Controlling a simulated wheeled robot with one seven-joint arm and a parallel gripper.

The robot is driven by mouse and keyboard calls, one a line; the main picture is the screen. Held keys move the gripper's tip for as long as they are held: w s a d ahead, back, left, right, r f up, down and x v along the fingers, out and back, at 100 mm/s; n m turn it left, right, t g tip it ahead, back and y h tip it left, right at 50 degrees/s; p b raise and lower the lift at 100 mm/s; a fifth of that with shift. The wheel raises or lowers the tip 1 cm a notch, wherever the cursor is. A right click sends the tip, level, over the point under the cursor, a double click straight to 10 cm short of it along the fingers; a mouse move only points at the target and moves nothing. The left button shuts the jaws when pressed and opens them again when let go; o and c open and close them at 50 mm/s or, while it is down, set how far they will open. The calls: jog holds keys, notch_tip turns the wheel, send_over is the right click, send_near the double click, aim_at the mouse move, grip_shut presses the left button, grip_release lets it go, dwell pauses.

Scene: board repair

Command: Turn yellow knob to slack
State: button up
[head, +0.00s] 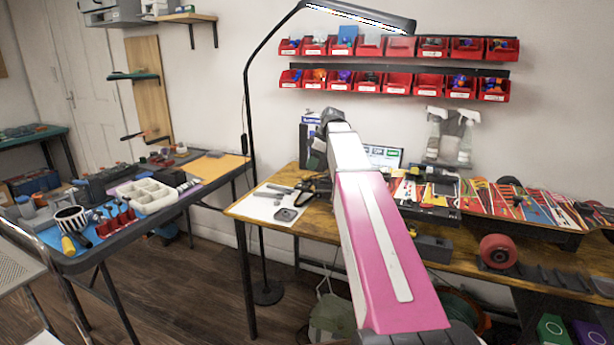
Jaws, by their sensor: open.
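I cannot make out a yellow knob in the head view. My pink and white arm reaches from the bottom over the wooden workbench (265,207) and hides part of its middle. A dark shape (318,186) shows on the bench just left of the arm, too small to identify.
A white sheet (268,205) with small tools lies at the bench's left end. A lamp (362,15) arches above. Red bins (396,86) line the wall. A side table (100,247) at the left is crowded. Floor between the tables is mostly clear.

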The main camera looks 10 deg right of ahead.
aim_at(306, 177)
jog(key=shift+x, duration=3.1)
